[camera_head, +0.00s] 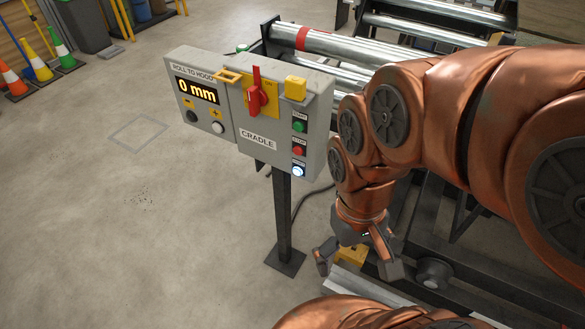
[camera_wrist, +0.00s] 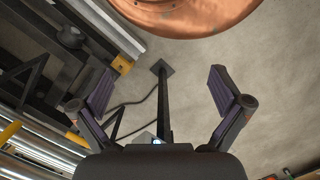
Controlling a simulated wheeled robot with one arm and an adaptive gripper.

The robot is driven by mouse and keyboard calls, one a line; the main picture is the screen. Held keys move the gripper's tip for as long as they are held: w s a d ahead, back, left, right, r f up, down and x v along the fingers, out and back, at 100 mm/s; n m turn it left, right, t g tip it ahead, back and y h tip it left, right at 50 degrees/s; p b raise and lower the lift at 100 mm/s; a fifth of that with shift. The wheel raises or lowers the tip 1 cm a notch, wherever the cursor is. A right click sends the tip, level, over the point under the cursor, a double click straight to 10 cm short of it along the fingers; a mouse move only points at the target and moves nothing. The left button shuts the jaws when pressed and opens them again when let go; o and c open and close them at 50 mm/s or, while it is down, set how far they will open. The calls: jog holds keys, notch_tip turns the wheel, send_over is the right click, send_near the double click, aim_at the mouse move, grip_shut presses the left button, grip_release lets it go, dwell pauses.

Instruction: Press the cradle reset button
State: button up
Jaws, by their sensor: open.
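The cradle control box (camera_head: 268,110) is a grey panel on a dark post (camera_head: 283,215) in the head view. Its reset button (camera_head: 298,171) is at the lower right, below a red button (camera_head: 297,150) and a green button (camera_head: 299,126), and glows blue-white. My gripper (camera_head: 358,262) is open and empty, low and to the right of the post, below the button and apart from it. In the wrist view the open fingers of my gripper (camera_wrist: 163,95) stand either side of the post (camera_wrist: 163,100). A small lit spot (camera_wrist: 157,141) shows at the gripper's base edge, partly hidden.
A red rotary handle (camera_head: 257,92) and a yellow block (camera_head: 295,88) stick out of the panel. A "0 mm" display (camera_head: 197,91) is at its left. Steel rollers (camera_head: 340,45) and a dark frame lie behind and right. The floor at left is clear; cones (camera_head: 38,62) stand far left.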

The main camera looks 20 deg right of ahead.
dwell(0.3)
grip_shut()
dwell(0.8)
dwell(1.2)
